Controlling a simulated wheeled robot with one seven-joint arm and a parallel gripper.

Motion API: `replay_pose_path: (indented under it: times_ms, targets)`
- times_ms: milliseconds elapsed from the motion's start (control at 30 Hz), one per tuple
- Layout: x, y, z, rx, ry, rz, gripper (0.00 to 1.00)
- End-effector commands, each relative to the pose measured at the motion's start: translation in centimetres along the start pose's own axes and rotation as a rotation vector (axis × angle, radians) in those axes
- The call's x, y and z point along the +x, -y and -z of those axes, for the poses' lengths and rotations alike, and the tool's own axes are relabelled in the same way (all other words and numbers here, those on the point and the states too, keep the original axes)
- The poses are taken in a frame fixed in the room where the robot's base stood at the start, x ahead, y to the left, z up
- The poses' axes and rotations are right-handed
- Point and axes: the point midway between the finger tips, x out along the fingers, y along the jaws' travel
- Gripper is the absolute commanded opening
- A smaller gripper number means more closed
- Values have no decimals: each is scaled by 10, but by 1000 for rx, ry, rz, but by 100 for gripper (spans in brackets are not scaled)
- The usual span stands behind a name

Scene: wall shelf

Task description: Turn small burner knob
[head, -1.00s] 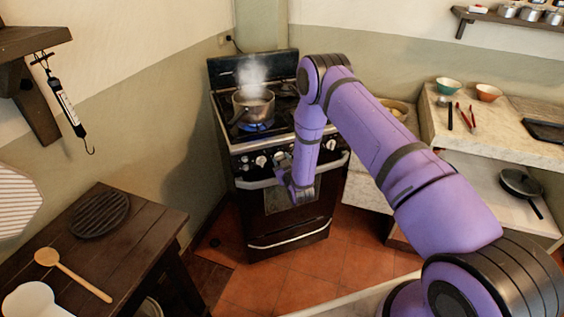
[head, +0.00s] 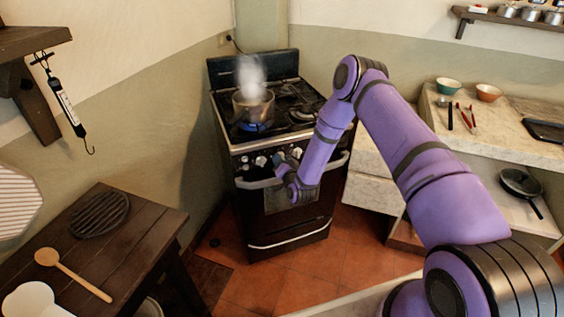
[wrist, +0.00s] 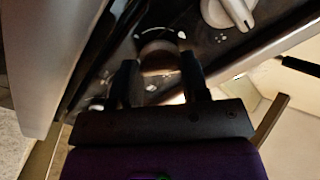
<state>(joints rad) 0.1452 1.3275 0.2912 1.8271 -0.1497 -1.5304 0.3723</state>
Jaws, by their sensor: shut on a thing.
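The black stove (head: 290,220) has a front panel with a row of white knobs (head: 260,161). My gripper (head: 281,164) is at this panel, below the cooktop edge. In the wrist view, my two dark fingers (wrist: 160,78) are on either side of a shadowed round knob (wrist: 160,48) and are shut on it. Its face is dim and partly hidden, so its turn angle cannot be told. A white knob (wrist: 230,12) beside it is free of my gripper. Printed white marks surround the knobs.
A steaming pot (head: 253,108) stands on the left burner, over a blue flame. The oven handle (head: 258,183) runs just below the panel. A dark wooden table (head: 140,225) is at the left. A stone counter (head: 490,137) with bowls and utensils is at the right.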

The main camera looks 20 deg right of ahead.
Motion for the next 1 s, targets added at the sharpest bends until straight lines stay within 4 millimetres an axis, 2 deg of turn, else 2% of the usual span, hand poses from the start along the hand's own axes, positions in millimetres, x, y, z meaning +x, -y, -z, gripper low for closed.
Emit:
replay_pose_path:
  times_ms: [600, 1000]
  targets:
    - [-1, -1, 0, 582, 0, -3, 18]
    - [0, -1, 0, 847, 1, -2, 18]
